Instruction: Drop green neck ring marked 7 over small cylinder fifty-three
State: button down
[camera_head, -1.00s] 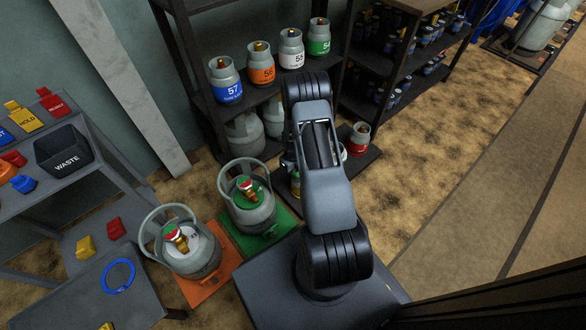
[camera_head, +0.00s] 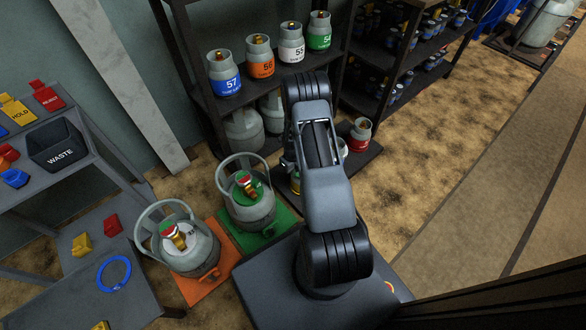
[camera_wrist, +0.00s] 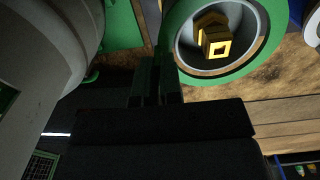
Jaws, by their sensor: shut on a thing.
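My gripper (camera_wrist: 155,85) is shut on the near left edge of a green ring (camera_wrist: 258,62) in the wrist view; no number on it is readable. Seen from above, the ring encircles a brass valve (camera_wrist: 214,35) on a pale-topped small cylinder (camera_wrist: 190,54). I cannot tell whether the ring is above it or resting on it. In the head view my arm hides the gripper and ring. A red-banded small cylinder (camera_head: 360,134) and a partly hidden yellowish one (camera_head: 295,182) stand low beside the arm. Their numbers are not readable, so I cannot tell which is fifty-three.
Small cylinders 57 (camera_head: 224,72), 56 (camera_head: 260,56), 55 (camera_head: 291,42) and 54 (camera_head: 319,31) stand on the rack. Large cylinders stand on the green scale (camera_head: 278,222) and orange scale (camera_head: 205,288). A large grey cylinder (camera_wrist: 45,55) is close left of my gripper.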

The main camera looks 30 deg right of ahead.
jog(key=shift+f+b, duration=0.5)
jog(key=shift+f, duration=0.25)
jog(key=shift+f, duration=0.1)
jog(key=c, duration=1.2)
grip_release()
jog(key=shift+r+p, duration=2.6)
jog(key=shift+r, duration=1.15)
